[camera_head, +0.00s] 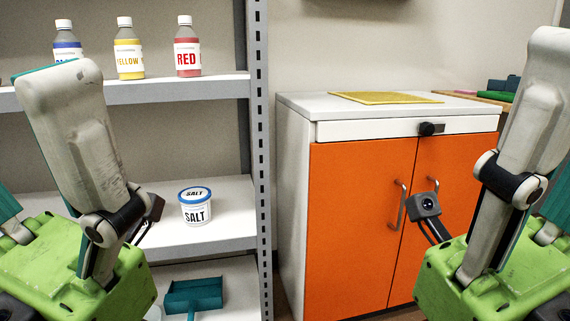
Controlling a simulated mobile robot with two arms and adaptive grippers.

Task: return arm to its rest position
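My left arm stands folded at the left side of the head view, in front of the shelf unit. My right arm stands folded at the right side, in front of the orange cabinet. Both show worn pale links, black joints and green housings low in the picture. A small dark camera-like part sticks out inward beside each arm. I see no gripper fingers on either side, and nothing held.
The grey shelf unit (258,150) holds blue (67,45), yellow (128,55) and red (187,55) bottles above, a salt tub (195,208) in the middle and a teal scoop-like thing (193,296) below. The orange cabinet (355,220) carries a yellow mat (385,97). Space between my arms is open.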

